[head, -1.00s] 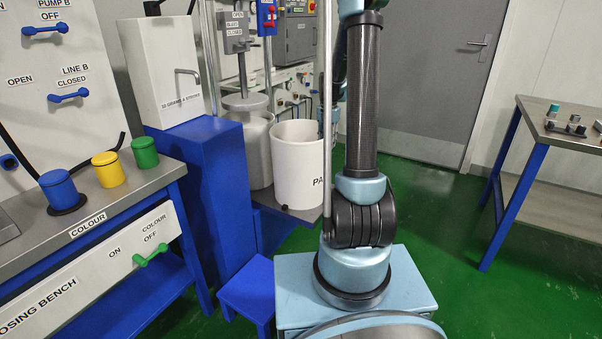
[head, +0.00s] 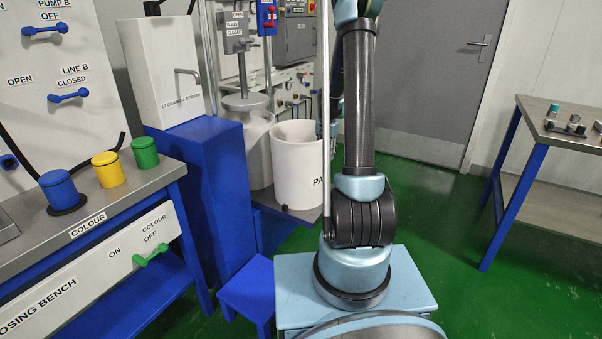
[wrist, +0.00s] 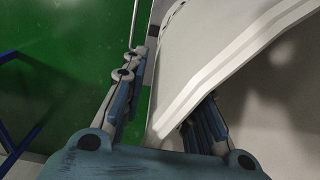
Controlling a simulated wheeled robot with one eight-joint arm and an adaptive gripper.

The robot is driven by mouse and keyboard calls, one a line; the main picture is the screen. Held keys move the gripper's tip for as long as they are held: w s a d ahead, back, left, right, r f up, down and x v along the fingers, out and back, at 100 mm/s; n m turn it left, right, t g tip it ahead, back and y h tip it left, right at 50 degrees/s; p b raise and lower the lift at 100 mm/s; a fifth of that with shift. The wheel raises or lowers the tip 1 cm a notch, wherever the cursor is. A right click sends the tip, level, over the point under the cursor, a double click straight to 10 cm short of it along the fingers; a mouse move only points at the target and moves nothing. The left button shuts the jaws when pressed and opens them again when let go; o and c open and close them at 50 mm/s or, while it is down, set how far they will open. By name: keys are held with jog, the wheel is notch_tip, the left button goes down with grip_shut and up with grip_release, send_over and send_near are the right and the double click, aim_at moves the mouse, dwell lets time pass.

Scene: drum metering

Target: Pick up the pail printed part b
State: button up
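A white pail (head: 297,165) stands upright on a grey shelf in the head view. Its print reads "PA"; the rest is hidden behind my arm, so I cannot tell which part it names. In the wrist view the pail's pale rim (wrist: 225,62) runs diagonally between the fingers of my gripper (wrist: 166,95). One finger is outside the wall over the green floor, the other inside the pail. The fingers are apart, with a visible gap on the outer side. In the head view my gripper is mostly hidden by my arm at the pail's right rim.
A grey-white lidded drum (head: 255,145) stands close left of the pail. A blue pedestal (head: 212,190) and dosing bench (head: 95,225) lie further left. A steel-topped table (head: 560,130) stands at right. Green floor between is clear.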

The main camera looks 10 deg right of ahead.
jog(key=shift+f, duration=0.1)
grip_shut()
dwell(0.5)
